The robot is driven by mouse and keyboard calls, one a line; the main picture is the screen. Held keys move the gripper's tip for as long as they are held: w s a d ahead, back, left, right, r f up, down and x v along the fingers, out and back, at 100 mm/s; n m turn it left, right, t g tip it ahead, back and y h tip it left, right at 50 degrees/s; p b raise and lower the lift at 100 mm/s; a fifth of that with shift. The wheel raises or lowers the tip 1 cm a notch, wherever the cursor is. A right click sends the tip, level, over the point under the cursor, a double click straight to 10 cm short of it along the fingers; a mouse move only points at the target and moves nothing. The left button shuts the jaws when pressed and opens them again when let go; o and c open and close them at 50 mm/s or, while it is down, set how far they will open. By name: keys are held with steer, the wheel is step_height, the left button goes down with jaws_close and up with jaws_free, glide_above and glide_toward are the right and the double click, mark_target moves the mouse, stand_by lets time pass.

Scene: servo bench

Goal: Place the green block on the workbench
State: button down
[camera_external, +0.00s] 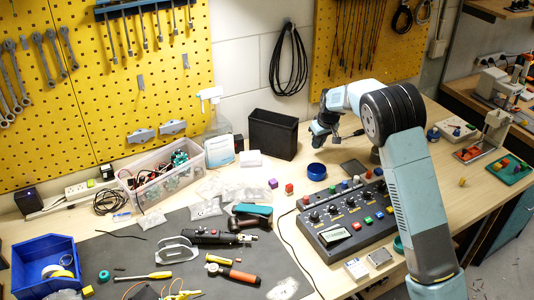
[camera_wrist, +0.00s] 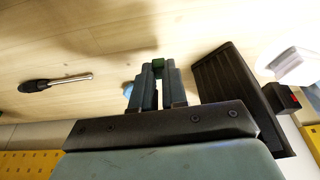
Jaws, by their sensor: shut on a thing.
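In the wrist view, a small green block (camera_wrist: 158,66) sits between the fingertips of my gripper (camera_wrist: 157,74), which is shut on it. In the external view, my gripper (camera_external: 319,138) hangs above the light wooden workbench (camera_external: 300,215), just right of the black bin and behind the blue round dish. The block cannot be made out there. The bench's wood also shows in the wrist view (camera_wrist: 190,25), below the block. A gap seems to remain between block and bench; its size is hard to tell.
The black bin (camera_external: 272,134) stands close to my gripper and also shows in the wrist view (camera_wrist: 225,85). A blue dish (camera_external: 316,171) and a control panel (camera_external: 345,218) with knobs lie in front. A black-handled tool (camera_wrist: 55,82) lies on bare wood.

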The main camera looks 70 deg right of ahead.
mark_target(316, 156)
steer(key=shift+w+d+f, duration=0.3)
steer(key=shift+d+f, duration=0.05)
steer(key=shift+f, duration=1.7)
steer(key=shift+f, duration=0.4)
